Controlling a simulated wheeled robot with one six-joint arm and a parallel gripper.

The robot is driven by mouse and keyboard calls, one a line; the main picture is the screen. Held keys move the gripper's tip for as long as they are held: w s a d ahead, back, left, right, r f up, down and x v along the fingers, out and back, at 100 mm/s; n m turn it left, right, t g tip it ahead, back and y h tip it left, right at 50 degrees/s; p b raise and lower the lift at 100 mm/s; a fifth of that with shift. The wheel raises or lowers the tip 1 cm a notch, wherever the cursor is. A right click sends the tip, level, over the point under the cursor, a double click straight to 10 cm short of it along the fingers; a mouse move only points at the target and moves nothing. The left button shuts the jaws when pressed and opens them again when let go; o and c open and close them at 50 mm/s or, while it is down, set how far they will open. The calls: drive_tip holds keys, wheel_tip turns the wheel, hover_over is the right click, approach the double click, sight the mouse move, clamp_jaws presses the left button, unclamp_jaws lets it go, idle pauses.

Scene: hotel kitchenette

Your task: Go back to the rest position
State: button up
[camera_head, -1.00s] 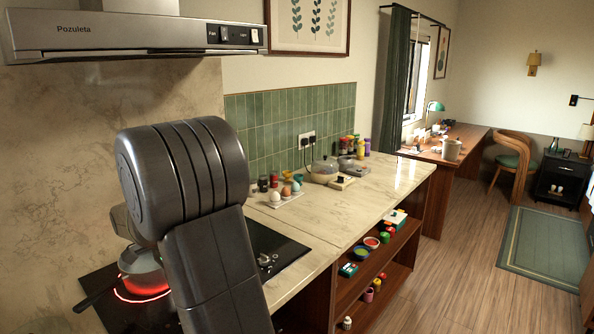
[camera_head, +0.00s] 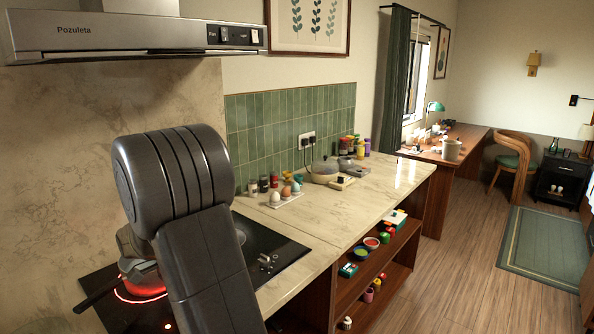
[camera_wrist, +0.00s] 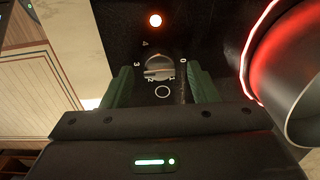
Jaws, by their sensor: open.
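In the wrist view my gripper (camera_wrist: 161,86) is open, its green fingers apart at either side of a round silver hob knob (camera_wrist: 158,67). Whether they touch the knob I cannot tell. Numbers ring the knob, with a 0 at its right. Nothing is held between the fingers. In the head view my dark arm crosses the front of the black hob (camera_head: 262,236) and hides the gripper.
A saucepan (camera_head: 138,268) stands on a glowing red ring at the left, close to my arm; its side shows in the wrist view (camera_wrist: 304,110). A red light (camera_wrist: 155,20) is lit. The range hood (camera_head: 130,35) hangs above. Eggs in cups (camera_head: 276,198) stand beyond the hob.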

drive_tip(key=shift+f, duration=0.85)
drive_tip(key=shift+r+n, duration=0.1)
drive_tip(key=shift+n, duration=0.4)
drive_tip(key=n, duration=1.4)
drive_tip(key=shift+n, duration=0.4)
drive_tip(key=n, duration=0.5)
drive_tip(key=shift+n, duration=0.3)
drive_tip(key=shift+d+r, duration=0.1)
drive_tip(key=shift+d, duration=0.05)
